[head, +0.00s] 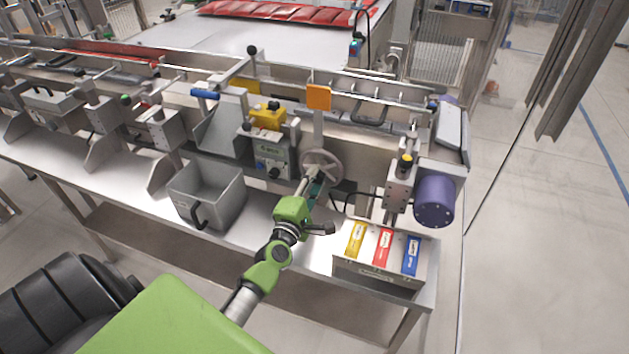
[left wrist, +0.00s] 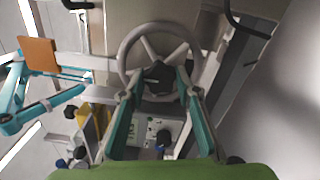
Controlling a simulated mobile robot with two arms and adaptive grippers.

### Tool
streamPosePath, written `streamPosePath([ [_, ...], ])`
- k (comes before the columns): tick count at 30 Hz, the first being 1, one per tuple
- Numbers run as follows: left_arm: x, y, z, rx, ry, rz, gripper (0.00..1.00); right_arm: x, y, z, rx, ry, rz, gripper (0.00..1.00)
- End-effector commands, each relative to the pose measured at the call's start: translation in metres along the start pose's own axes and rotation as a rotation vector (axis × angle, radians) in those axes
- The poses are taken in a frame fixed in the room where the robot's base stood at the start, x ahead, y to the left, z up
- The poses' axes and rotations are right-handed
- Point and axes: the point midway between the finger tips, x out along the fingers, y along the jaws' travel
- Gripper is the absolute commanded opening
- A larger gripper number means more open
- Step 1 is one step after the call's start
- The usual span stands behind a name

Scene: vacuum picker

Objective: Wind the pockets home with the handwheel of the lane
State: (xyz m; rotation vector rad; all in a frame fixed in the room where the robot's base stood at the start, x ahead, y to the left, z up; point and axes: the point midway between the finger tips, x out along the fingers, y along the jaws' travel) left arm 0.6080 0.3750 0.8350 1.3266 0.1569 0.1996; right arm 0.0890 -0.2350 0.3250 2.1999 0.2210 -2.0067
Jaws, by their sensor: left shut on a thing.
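The grey handwheel (head: 331,156) is on the front of the lane, right of the control box. It has a round rim with spokes, and it fills the upper middle of the left wrist view (left wrist: 127,47). My left gripper (head: 314,179) reaches up to it from below. In the left wrist view its teal fingers (left wrist: 158,78) close in at the wheel's middle, and it is shut on the handwheel. Pockets cannot be clearly made out. My right gripper is not in the head view.
An orange plate (head: 319,97) stands upright behind the wheel. A control box (head: 271,160) and grey bin (head: 212,205) are to the left. A purple motor (head: 434,201) and a box with coloured labels (head: 375,272) are to the right. Teal parts at the left wrist view's left edge are unclear.

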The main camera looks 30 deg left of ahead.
Motion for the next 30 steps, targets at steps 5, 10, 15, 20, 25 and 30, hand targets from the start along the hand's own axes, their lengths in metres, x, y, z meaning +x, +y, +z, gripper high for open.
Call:
streamPosePath([
  [5, 0.000, -0.001, 0.000, -0.006, 0.001, -0.001, 0.47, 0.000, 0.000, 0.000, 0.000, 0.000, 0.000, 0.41],
  [10, 0.000, -0.001, 0.000, -0.004, 0.001, -0.001, 0.47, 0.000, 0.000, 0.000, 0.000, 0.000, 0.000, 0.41],
  [15, -0.002, -0.001, 0.000, -0.002, 0.001, -0.001, 0.47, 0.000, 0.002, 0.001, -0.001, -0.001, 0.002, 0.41],
  [20, -0.019, -0.002, -0.001, -0.002, 0.001, -0.003, 0.47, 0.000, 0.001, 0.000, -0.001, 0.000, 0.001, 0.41],
  [25, -0.052, -0.002, -0.001, -0.003, 0.001, -0.003, 0.47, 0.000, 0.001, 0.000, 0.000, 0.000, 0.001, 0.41],
  [30, -0.085, -0.002, -0.001, -0.001, 0.000, -0.004, 0.47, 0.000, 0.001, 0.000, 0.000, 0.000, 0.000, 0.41],
])
